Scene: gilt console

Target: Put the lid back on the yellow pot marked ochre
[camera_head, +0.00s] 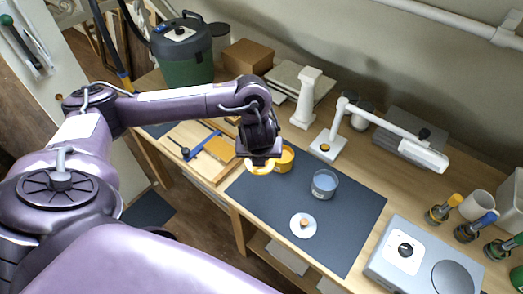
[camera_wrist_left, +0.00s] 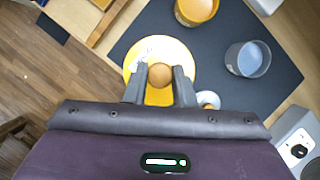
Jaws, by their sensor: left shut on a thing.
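My left gripper (camera_head: 262,161) is shut on the round wooden knob of the yellow lid (camera_head: 257,168). In the left wrist view the lid (camera_wrist_left: 178,50) hangs below the fingers (camera_wrist_left: 160,73), with a white label on it too small to read. The yellow pot (camera_head: 287,157) stands open at the back left of the dark mat, close to the lid and partly behind my gripper. In the left wrist view the pot (camera_wrist_left: 204,8) is ahead and right of the lid, apart from it, and partly cut off. My right gripper is out of view.
A blue-filled pot (camera_head: 324,186) and a pale lid with a knob (camera_head: 303,225) are on the dark mat (camera_head: 345,225). A white lamp (camera_head: 345,120) and white column (camera_head: 306,98) stand behind. A grey device (camera_head: 405,262) is at right. The mat's right part is clear.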

